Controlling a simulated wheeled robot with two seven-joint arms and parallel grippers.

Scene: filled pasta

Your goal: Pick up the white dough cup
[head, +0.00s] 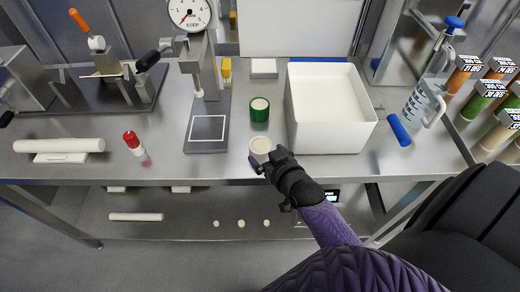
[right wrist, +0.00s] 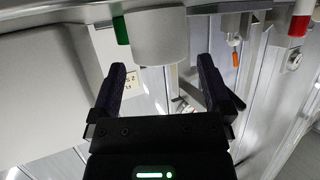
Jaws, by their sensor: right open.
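The white dough cup (head: 261,145) stands upright near the front edge of the steel bench, in front of the green cup (head: 259,110). My right gripper (head: 269,160) is open, close to the white cup's front right side. In the right wrist view the white cup (right wrist: 158,38) is just ahead of the open fingers (right wrist: 162,70), lined up with the gap between them. I cannot tell whether a finger touches it. The green cup (right wrist: 121,30) shows partly behind it. My left gripper is not in view.
A large white bin (head: 332,140) stands right of the cups. A dial press (head: 206,140) stands to their left. A red-capped bottle (head: 134,143) and a dough roll (head: 60,146) are farther left. A blue-handled tool (head: 399,130) lies right of the bin.

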